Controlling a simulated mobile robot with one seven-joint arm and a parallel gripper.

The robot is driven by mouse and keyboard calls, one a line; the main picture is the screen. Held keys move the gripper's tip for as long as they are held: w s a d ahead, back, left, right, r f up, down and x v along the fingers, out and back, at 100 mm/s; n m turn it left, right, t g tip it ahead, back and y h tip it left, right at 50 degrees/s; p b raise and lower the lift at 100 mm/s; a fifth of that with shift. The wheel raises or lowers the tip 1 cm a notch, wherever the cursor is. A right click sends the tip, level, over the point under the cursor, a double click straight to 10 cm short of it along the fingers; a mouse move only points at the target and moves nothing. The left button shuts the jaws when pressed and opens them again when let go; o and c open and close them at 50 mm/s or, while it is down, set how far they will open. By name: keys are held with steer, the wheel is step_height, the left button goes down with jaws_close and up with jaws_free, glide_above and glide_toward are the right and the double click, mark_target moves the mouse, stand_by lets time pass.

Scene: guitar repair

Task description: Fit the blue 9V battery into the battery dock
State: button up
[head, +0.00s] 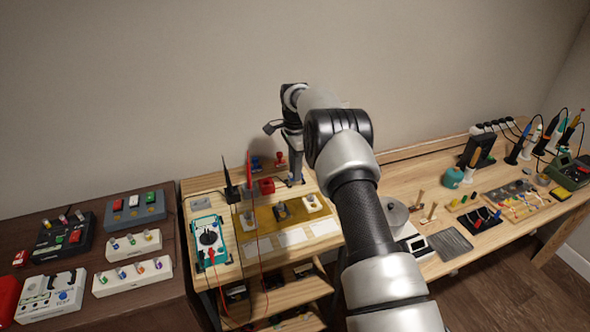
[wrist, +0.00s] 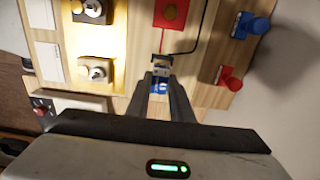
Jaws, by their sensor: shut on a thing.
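My gripper (wrist: 160,77) points down at the wooden bench in the wrist view. Its fingers are shut on the blue 9V battery (wrist: 159,87), a small blue block with pale marks, partly hidden between them. A small silver and dark piece (wrist: 160,66) shows just beyond the fingertips; I cannot tell whether it is the battery's end or part of the dock. In the head view my gripper (head: 295,178) is low over the bench, right of a red box (head: 266,186), and the battery cannot be made out. I cannot identify the battery dock for sure.
The red box also shows in the wrist view (wrist: 171,14), near a black cable (wrist: 196,42). A blue clamp-like piece (wrist: 253,22) and a red one (wrist: 229,78) stand to the right. A yellow mat (wrist: 92,42) with knobbed parts lies to the left.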

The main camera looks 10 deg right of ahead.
steer(key=shift+f+b, duration=0.5)
steer(key=shift+f, duration=0.5)
steer(key=o, duration=1.4)
steer(key=shift+r+p, duration=2.05)
steer(key=shift+r, duration=1.45)
